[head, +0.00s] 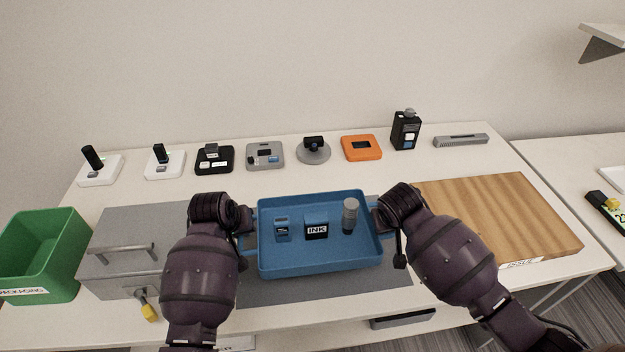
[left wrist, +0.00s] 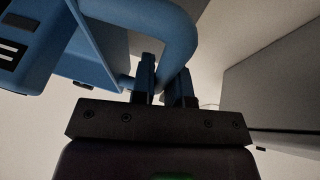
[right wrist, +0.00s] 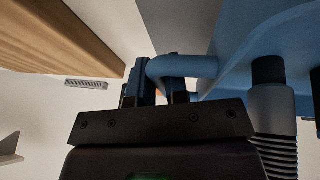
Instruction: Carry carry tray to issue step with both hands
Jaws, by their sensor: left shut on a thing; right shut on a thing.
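The blue carry tray (head: 320,270) is in the middle of the head view, over a dark grey mat (head: 345,292). It holds a small blue item (head: 281,227), an item marked INK (head: 316,229) and a grey cylinder (head: 350,214). My left gripper (head: 245,222) is shut on the tray's left handle, also seen in the left wrist view (left wrist: 182,40). My right gripper (head: 381,219) is shut on the right handle, seen in the right wrist view (right wrist: 185,66).
A grey lidded box (head: 125,250) and a green bin (head: 40,255) stand left. A yellow-tagged padlock or key (head: 148,308) hangs at the box front. Several devices, including an orange one (head: 362,147) and a black one (head: 405,130), line the back. The wooden board's top is clear.

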